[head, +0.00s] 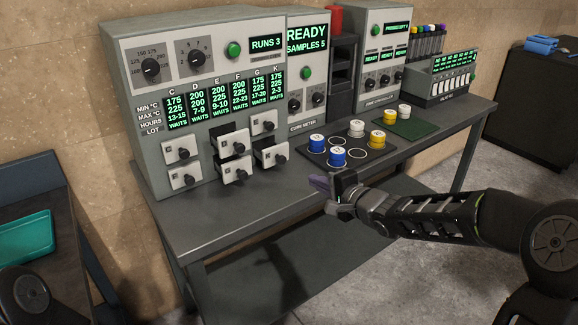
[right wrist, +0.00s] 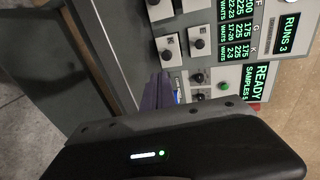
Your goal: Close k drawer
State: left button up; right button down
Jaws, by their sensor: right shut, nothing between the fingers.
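The grey oven cabinet (head: 140,120) has two rows of three small drawers with black knobs under its display. My right gripper (head: 322,184) is shut and empty over the bench front, right of and apart from the drawers. Its purple fingers (right wrist: 158,90) show in the right wrist view, with the cabinet beyond. My left gripper is out of view.
The upper middle drawer (head: 235,143) also sticks out. Blue, yellow and white capped pots (head: 328,156) stand on a dark mat right of the drawers. A green pad (head: 412,128) lies farther right. The bench top (head: 215,215) in front of the drawers is clear.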

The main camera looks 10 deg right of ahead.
jog(key=b, duration=0.1)
send_near(283, 163)
jog(key=shift+w+a+f, duration=0.25)
jog(key=shift+w+f, duration=0.25)
jog(key=shift+w, duration=0.1)
jog(key=shift+w+a+f, duration=0.25)
jog(key=shift+w+f, duration=0.25)
jog(key=shift+w, duration=0.1)
jog(key=shift+w+a+r, duration=0.1)
jog(key=shift+w+a, duration=0.1)
jog(key=shift+w, duration=0.35)
jog(key=shift+w+a+r, duration=0.1)
jog(key=shift+w+a, duration=0.05)
jog(key=shift+w, duration=0.45)
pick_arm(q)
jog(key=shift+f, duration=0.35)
pick_arm(e)
jog(key=shift+w+a, duration=0.15)
jog(key=shift+w, duration=0.4)
